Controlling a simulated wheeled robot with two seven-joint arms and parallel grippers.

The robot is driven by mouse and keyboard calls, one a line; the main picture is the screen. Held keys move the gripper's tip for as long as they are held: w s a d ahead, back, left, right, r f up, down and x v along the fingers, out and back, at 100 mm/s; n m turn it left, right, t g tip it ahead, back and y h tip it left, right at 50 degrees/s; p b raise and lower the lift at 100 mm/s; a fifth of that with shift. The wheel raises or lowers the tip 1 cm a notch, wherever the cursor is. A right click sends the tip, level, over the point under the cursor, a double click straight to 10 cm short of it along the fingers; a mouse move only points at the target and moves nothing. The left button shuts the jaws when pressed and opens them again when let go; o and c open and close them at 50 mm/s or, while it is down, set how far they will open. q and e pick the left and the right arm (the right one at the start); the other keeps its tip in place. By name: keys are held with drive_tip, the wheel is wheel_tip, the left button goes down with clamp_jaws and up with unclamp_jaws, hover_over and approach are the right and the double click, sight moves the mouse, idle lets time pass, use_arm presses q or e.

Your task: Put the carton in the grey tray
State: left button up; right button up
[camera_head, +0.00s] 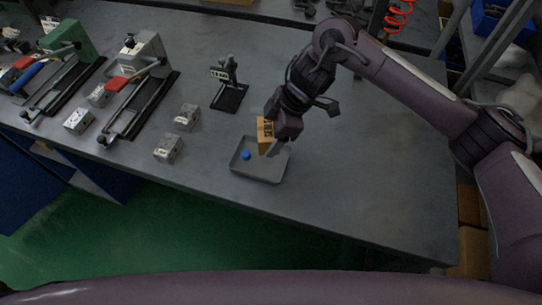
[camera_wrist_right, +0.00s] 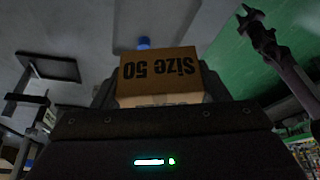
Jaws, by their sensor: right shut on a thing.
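The carton (camera_head: 265,136) is a small brown box held in my right gripper (camera_head: 272,142). In the right wrist view the carton (camera_wrist_right: 158,74) fills the space before the gripper and bears the upside-down print "Size 50". The grey tray (camera_head: 258,178) sits near the table's front edge. The carton is over or at the tray's back part in the head view; I cannot tell whether it touches the tray. A small blue object (camera_head: 246,155) lies in the tray, and blue also shows behind the carton in the wrist view (camera_wrist_right: 144,42).
A black stand with a label (camera_head: 228,88) is behind the tray. Several grey valve blocks (camera_head: 168,148) and two clamp fixtures (camera_head: 138,90) stand to the left. The table right of the tray (camera_head: 370,180) is clear.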

hover_over(267, 164)
drive_tip(key=d, duration=0.1)
drive_tip(key=f, duration=0.6)
drive_tip(key=shift+d, duration=0.2)
drive_tip(key=shift+f+p, duration=0.3)
drive_tip(key=shift+f, duration=0.25)
wheel_tip(267, 164, down, 4)
drive_tip(key=shift+r, duration=0.25)
drive_tip(key=shift+f, duration=0.25)
use_arm(q)
drive_tip(key=shift+w+r, duration=0.45)
drive_tip(key=shift+w, duration=0.25)
drive_tip(key=shift+s, duration=0.15)
use_arm(e)
drive_tip(key=shift+f, duration=0.15)
drive_tip(key=o, duration=0.7)
use_arm(q)
drive_tip(key=shift+f, duration=0.1)
use_arm(e)
drive_tip(key=shift+o, duration=0.2)
